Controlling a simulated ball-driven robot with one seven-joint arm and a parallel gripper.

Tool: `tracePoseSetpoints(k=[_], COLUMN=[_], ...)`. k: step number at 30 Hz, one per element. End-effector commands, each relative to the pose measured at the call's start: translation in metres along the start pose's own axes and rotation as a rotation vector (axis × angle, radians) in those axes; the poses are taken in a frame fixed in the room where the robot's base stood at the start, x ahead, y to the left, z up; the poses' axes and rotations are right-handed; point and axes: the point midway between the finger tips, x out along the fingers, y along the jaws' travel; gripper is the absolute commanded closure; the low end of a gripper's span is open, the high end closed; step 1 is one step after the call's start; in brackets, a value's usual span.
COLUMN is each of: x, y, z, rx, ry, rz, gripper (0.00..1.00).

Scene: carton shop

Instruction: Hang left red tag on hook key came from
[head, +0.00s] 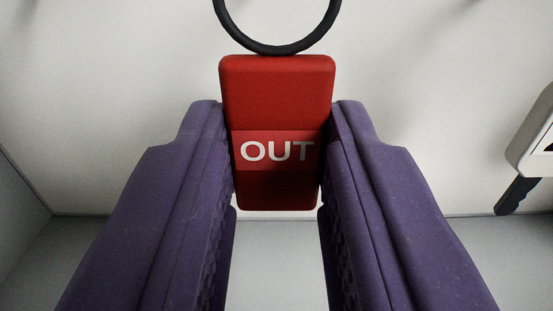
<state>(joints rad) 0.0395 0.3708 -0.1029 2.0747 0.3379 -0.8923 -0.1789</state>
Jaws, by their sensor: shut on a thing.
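A red tag (276,95) with the white word OUT stands upright in the middle of the head view. A black ring (281,48) is at its top, and the upper part of the ring is cut off by the picture's edge. My gripper (277,150), with two purple fingers, is shut on the red tag, one finger on each side. I cannot tell whether the ring is on a hook. No hook is clearly in view.
A pale back wall (120,80) lies behind the tag, with a grey surface (270,265) below it. A side wall (18,195) is at the left. At the right edge is a partly seen white thing (535,140) with a dark part below it.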

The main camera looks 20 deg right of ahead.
Motion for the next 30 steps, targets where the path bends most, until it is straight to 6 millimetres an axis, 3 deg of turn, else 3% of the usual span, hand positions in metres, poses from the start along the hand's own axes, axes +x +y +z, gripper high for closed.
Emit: tracePoseSetpoints(k=[10, 11, 14, 15, 24, 30], x=[0.000, 0.000, 0.000, 0.000, -0.004, -0.036], y=[0.000, 0.000, 0.000, 0.000, 0.000, -0.001], z=[0.000, 0.000, 0.000, 0.000, 0.000, 0.000], rx=[0.000, 0.000, 0.000, 0.000, 0.000, 0.001], ry=[0.000, 0.000, 0.000, 0.000, 0.000, -0.001], rz=[0.000, 0.000, 0.000, 0.000, 0.000, -0.002], gripper=[0.89, 0.67, 0.44, 0.42, 0.42, 0.42])
